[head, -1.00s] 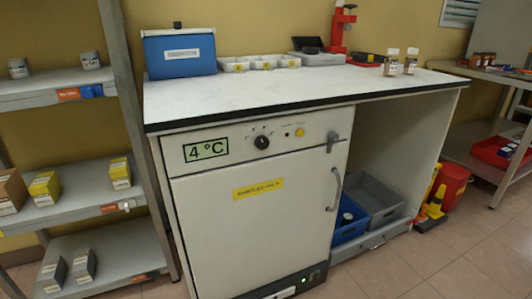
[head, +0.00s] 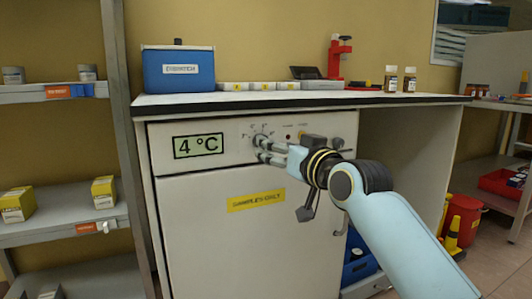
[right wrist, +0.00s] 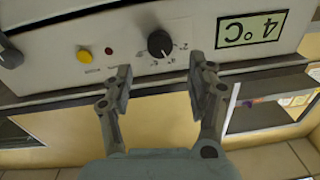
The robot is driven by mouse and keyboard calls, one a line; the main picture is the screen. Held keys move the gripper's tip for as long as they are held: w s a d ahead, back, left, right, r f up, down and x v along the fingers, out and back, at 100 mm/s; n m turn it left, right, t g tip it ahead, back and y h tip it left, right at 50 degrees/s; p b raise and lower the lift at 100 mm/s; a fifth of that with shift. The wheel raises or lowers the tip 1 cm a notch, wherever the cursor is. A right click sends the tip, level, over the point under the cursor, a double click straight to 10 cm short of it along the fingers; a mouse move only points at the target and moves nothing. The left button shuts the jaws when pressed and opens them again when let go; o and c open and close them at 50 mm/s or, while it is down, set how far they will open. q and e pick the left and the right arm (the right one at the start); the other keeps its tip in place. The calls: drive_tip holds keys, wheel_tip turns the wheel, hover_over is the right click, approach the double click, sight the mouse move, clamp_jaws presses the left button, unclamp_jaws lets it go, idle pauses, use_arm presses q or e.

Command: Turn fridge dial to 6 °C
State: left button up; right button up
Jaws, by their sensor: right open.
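The white fridge (head: 245,245) stands under the counter, and its green display (head: 198,145) reads 4 °C. In the right wrist view the picture is upside down and shows the black round dial (right wrist: 160,43) with tick marks around it, beside the display (right wrist: 251,29). My right gripper (right wrist: 161,72) is open, with one finger on each side of the dial's line and the dial just beyond the fingertips. In the head view my right gripper (head: 260,149) is at the panel and largely covers the dial. Whether the fingers touch it cannot be told. My left gripper is not in view.
A yellow button (right wrist: 85,56) and a small red light (right wrist: 110,52) sit beside the dial. The counter (head: 300,98) overhangs the panel and holds a blue box (head: 179,70) and several small items. A metal shelf (head: 65,213) stands at the left.

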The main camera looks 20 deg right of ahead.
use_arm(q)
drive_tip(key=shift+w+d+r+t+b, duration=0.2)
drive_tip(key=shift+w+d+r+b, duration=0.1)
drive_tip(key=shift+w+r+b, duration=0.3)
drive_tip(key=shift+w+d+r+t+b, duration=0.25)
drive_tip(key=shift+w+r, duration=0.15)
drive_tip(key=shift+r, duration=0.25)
use_arm(e)
drive_tip(key=w, duration=0.5)
drive_tip(key=shift+w+a, duration=0.35)
drive_tip(key=shift+a, duration=0.05)
drive_tip(key=shift+f, duration=0.1)
drive_tip(key=c, duration=1.1)
drive_tip(key=shift+c, duration=0.2)
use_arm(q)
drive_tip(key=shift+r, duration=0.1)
